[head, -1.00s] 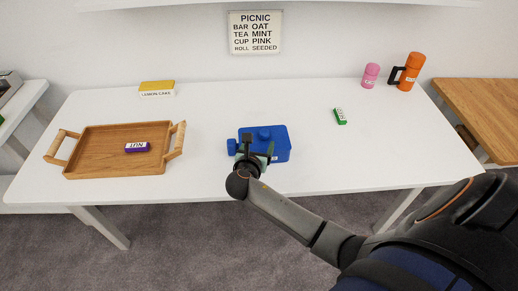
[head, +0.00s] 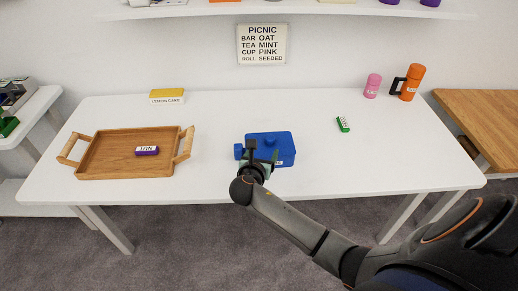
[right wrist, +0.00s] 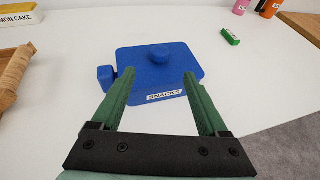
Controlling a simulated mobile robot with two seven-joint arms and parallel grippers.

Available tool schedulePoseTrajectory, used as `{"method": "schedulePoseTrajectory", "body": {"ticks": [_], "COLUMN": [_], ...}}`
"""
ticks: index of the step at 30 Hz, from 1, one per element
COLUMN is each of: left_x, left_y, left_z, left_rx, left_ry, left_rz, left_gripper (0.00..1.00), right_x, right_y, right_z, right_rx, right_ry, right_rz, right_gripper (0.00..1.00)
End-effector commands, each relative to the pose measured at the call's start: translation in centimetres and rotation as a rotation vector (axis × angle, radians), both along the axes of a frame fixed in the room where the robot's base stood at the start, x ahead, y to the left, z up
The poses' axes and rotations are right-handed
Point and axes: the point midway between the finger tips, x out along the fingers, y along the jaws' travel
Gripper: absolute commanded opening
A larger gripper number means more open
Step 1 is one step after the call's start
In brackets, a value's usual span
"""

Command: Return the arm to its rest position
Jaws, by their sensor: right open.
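My right gripper (head: 262,158) is open in front of the blue snacks box (head: 282,150). I cannot tell whether a fingertip touches the box. My right arm (head: 290,222) reaches in from the lower right. My left gripper is not in view.
A wooden tray (head: 110,171) holding a purple NUT bar (head: 147,151) is at the left. A lemon cake box (head: 167,97), a green bar (head: 343,124), a pink cup (head: 373,86) and an orange flask (head: 410,82) stand on the white table (head: 220,112). A shelf (head: 300,9) is above.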

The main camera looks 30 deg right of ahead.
Motion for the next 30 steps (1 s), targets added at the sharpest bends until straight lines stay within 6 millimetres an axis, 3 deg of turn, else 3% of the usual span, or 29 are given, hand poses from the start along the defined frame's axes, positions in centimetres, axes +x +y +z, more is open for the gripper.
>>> {"method": "schedulePoseTrajectory", "body": {"ticks": [7, 11, 14, 18, 21, 25, 30], "left_x": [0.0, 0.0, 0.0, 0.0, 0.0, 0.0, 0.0], "left_y": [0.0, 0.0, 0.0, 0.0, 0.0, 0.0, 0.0], "left_z": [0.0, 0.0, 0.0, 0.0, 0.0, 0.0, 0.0], "left_rx": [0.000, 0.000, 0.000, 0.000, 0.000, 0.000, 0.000], "left_ry": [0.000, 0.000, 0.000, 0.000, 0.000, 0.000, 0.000], "left_rz": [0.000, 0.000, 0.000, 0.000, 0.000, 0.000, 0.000], "left_gripper": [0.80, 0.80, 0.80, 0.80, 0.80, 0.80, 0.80], "right_x": [0.0, -1.0, -2.9, -6.9, -10.1, -14.8, -20.3], "right_y": [0.0, 1.0, 2.8, 6.4, 9.0, 12.4, 15.5], "right_z": [-0.1, -2.0, -5.2, -10.0, -12.5, -14.7, -15.2], "right_rx": [0.004, 0.104, 0.309, 0.702, 0.998, 1.399, 1.851], "right_ry": [-0.001, -0.030, -0.093, -0.200, -0.277, -0.379, -0.514], "right_rz": [0.001, 0.000, -0.018, -0.110, -0.230, -0.468, -0.865], "right_gripper": [0.77, 0.77, 0.77, 0.77, 0.77, 0.77, 0.77]}}
